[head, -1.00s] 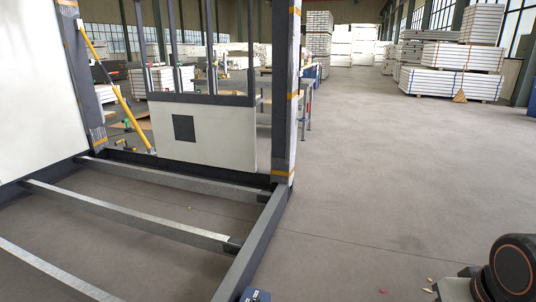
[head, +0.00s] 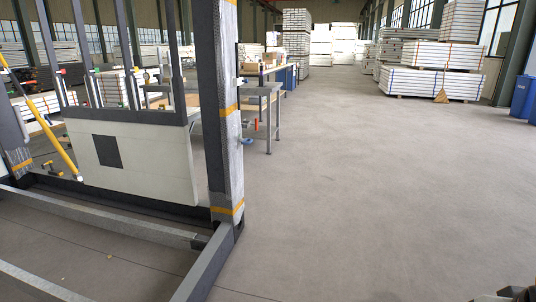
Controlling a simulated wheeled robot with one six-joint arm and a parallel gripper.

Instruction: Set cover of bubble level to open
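I cannot make out a bubble level or its cover in the head view. A long yellow tool (head: 48,112) leans at the far left by the frame, but I cannot tell what it is. My gripper is not clearly in view; only a small dark part of my arm shows at the bottom right corner.
A dark steel container frame (head: 217,255) with a taped corner post (head: 222,120) and a white panel (head: 130,165) fills the left. Workbenches (head: 262,100) stand behind the post. White stacks (head: 430,82) and blue bins (head: 522,97) are at the far right. The floor on the right is clear.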

